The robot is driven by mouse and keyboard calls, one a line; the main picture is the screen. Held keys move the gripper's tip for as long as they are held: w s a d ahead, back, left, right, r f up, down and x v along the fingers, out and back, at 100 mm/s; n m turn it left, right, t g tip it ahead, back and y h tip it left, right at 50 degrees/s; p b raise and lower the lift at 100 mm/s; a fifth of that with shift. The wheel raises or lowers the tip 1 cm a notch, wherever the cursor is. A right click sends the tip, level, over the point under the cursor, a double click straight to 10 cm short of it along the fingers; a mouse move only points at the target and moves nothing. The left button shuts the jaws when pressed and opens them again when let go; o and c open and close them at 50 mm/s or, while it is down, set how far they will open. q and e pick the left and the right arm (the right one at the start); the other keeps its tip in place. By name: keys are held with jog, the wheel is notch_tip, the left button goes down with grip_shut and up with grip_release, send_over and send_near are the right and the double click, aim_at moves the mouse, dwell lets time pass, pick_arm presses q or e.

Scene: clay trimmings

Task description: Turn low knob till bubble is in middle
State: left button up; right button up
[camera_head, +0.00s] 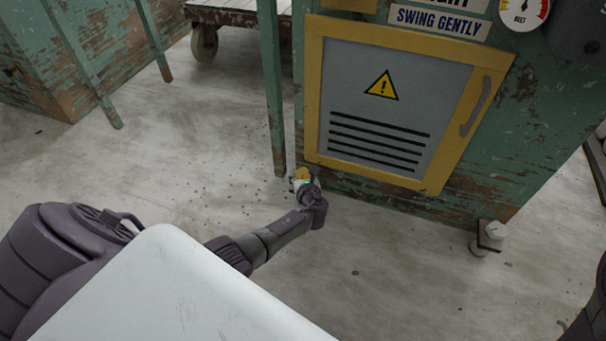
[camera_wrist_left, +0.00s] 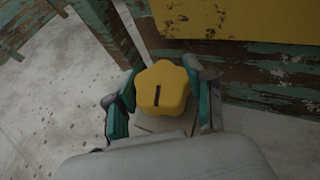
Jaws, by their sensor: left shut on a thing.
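The low knob is yellow and lobed with a dark slot mark on its face. It shows in the left wrist view (camera_wrist_left: 162,88) and as a small yellow patch in the head view (camera_head: 301,174), low at the cabinet's near left corner. My left gripper (camera_head: 305,185) reaches it from the front. In the left wrist view its teal-padded fingers (camera_wrist_left: 162,98) are closed around the knob, one on each side. No bubble or level vial can be made out in either view. My right gripper is not in view.
The worn green cabinet (camera_head: 400,204) stands above the knob, with a yellow-framed grey door (camera_head: 395,85). A foot with a pale bolt head (camera_head: 494,231) is at its right corner. A gauge (camera_head: 522,10) is at top right. A wheeled cart (camera_head: 235,16) stands behind.

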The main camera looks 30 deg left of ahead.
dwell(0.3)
pick_arm(q)
jog(key=o, duration=1.2)
jog(key=v, duration=1.2)
jog(key=shift+d, duration=0.1)
